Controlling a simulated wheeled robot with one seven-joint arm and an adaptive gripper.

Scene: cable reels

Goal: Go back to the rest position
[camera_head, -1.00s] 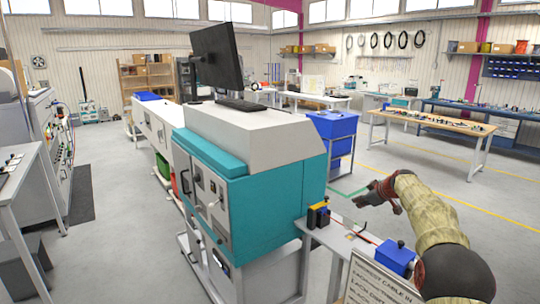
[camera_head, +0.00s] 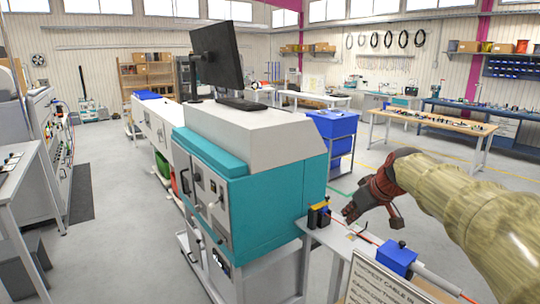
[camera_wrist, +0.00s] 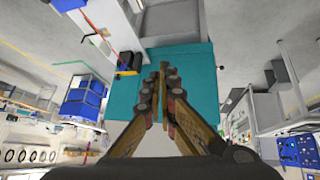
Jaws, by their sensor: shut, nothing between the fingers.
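My gripper (camera_head: 350,212) is at the end of my arm, which comes in from the right in the head view. It is above the small side table, near a black and yellow block (camera_head: 319,215) and a blue block (camera_head: 397,259). In the wrist view my gripper (camera_wrist: 164,72) has its two fingers together at the tips, with nothing between them. Behind the fingers is the teal face of the machine (camera_wrist: 190,62), which also shows in the head view (camera_head: 265,200). I cannot tell the exact gap to it.
Blue bins (camera_head: 332,124) stand behind. Open floor (camera_head: 120,235) lies to the left.

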